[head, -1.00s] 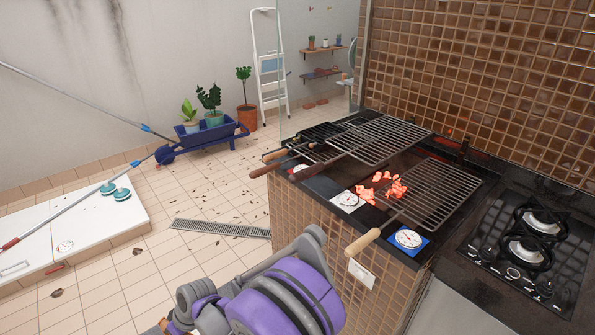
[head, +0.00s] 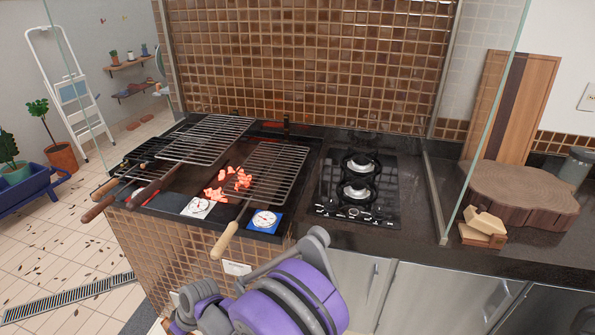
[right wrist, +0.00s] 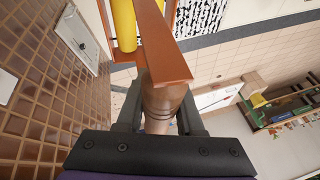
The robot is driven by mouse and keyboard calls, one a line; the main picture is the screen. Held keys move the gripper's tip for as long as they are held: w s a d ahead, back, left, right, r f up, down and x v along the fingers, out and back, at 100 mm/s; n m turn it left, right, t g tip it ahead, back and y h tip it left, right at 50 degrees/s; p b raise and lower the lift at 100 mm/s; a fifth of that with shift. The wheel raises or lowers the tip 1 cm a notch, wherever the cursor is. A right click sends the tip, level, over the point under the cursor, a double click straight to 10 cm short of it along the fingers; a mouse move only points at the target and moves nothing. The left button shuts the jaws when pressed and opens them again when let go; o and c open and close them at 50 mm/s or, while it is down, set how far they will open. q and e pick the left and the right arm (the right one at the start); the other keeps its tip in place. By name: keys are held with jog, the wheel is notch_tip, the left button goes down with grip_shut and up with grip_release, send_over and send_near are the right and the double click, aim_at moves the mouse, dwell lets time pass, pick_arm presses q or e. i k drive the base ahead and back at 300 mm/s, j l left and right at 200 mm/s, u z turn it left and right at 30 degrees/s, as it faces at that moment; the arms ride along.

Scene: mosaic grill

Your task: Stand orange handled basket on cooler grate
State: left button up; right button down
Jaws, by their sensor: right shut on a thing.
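My right gripper (right wrist: 160,125) is shut on a brown rounded handle with ring grooves (right wrist: 165,100) in the right wrist view. Beyond it are a flat orange-brown bar (right wrist: 158,45) and a yellow cylinder (right wrist: 124,25); I cannot tell whether they join the handle. In the head view, a grate with a pale handle (head: 276,172) lies partly over glowing coals (head: 228,180). A second grate (head: 205,139) lies to its left, away from the coals. A darker grate or basket (head: 140,157) is at the far left; an orange-brown handle (head: 105,188) is nearby. I cannot identify the orange handled basket for certain. My left gripper is out of view.
A white-backed dial (head: 198,206) and a blue-backed dial (head: 264,221) sit on the front edge of the grill counter. A gas hob (head: 357,187) is to the right. A glass panel (head: 490,130) stands before a wooden block (head: 520,195).

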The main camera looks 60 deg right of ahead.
aim_at(264, 176)
jog(key=z, duration=1.2)
